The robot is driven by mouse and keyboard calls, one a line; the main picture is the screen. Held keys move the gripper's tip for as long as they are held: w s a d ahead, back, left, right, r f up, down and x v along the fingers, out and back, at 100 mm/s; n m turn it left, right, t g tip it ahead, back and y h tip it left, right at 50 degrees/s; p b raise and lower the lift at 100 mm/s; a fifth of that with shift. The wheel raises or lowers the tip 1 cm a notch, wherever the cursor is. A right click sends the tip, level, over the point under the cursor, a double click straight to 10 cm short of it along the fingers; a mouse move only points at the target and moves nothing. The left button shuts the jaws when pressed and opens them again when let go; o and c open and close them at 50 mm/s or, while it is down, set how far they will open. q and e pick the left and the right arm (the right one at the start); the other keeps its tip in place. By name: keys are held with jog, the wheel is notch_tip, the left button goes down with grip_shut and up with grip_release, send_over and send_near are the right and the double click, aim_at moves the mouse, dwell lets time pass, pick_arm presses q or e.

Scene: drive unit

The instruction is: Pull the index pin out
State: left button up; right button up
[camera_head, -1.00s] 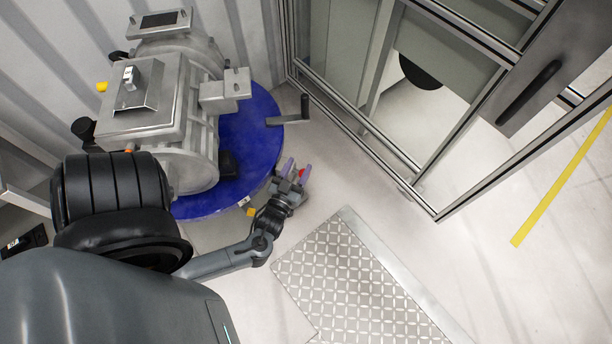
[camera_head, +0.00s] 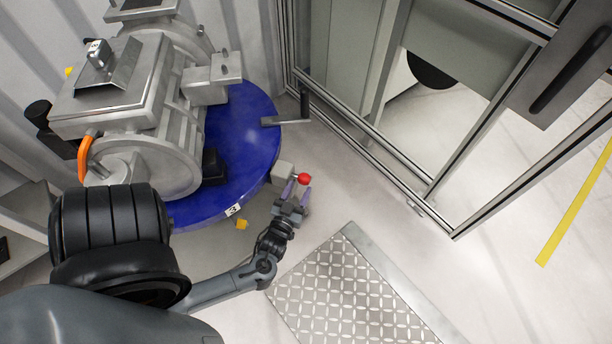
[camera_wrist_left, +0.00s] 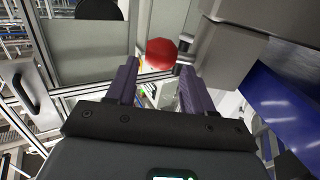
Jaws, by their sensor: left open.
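The index pin shows as a red round knob (camera_head: 304,179) on a small grey block (camera_head: 284,170) at the right edge of the blue turntable (camera_head: 262,130). My left gripper (camera_head: 295,190) is open with its purple fingers close to the knob. In the left wrist view the red knob (camera_wrist_left: 161,54) lies ahead of and between the open fingertips (camera_wrist_left: 158,72), nearer the right finger. I cannot tell whether a finger touches the knob. My right gripper is not in view.
A grey drive unit (camera_head: 150,110) stands on the turntable. A crank handle (camera_head: 290,121) sticks out at its far right edge. A metal-framed enclosure (camera_head: 400,155) stands to the right. A tread plate (camera_head: 345,290) lies on the floor in front, with clear floor around it.

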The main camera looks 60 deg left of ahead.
pick_arm(q)
jog(key=b+x, duration=0.2)
jog(key=x, duration=0.5)
jog(key=shift+w+a, duration=0.1)
jog(key=shift+w, duration=0.05)
